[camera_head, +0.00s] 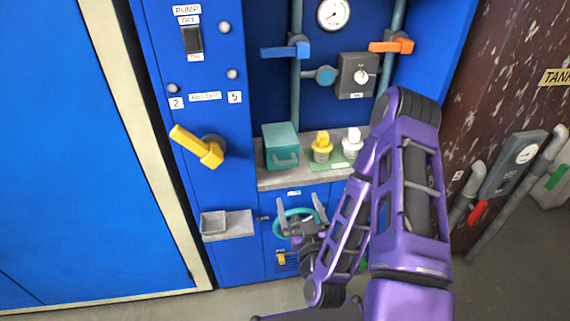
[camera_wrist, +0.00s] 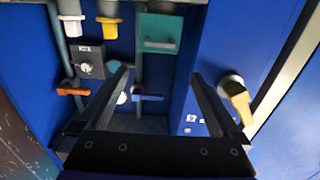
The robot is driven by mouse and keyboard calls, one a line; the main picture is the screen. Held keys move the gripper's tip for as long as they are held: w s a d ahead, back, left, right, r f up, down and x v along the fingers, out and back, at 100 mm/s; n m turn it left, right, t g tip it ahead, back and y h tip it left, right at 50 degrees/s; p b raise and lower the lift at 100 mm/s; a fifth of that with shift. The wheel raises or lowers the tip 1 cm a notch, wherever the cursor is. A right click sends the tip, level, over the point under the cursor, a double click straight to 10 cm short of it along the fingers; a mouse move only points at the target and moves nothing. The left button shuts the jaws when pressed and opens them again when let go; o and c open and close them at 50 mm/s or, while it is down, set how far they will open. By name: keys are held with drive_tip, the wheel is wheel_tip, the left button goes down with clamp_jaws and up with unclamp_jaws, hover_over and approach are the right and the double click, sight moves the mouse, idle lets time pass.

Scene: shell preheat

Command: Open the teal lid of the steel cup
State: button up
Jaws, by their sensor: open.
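A teal box-shaped cover (camera_head: 281,147) with a front handle stands on the grey shelf, and it looks shut. It also shows near the top of the wrist view (camera_wrist: 160,28), which appears upside down. It is the likeliest teal lid, but I cannot make out a steel cup under it. My gripper (camera_head: 300,208) is open and empty, below the shelf in the head view and in front of a teal ring-shaped wheel (camera_head: 282,228) that it partly hides. In the wrist view my gripper's (camera_wrist: 162,76) fingers are spread, with nothing between them.
Yellow (camera_head: 321,146) and white (camera_head: 352,143) fittings stand right of the cover on the shelf (camera_head: 270,179). A yellow lever (camera_head: 197,146) juts out at left. A grey open tray (camera_head: 213,222) sits on a lower ledge. Blue (camera_head: 285,51) and orange (camera_head: 391,46) valve handles are above.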

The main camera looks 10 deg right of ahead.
sight(286, 162)
drive_tip(key=w+b, duration=0.1)
drive_tip(key=w, duration=1.6)
drive_tip(key=shift+w+b, duration=0.15)
drive_tip(key=shift+b, duration=0.15)
drive_tip(key=shift+r, duration=0.1)
clamp_jaws()
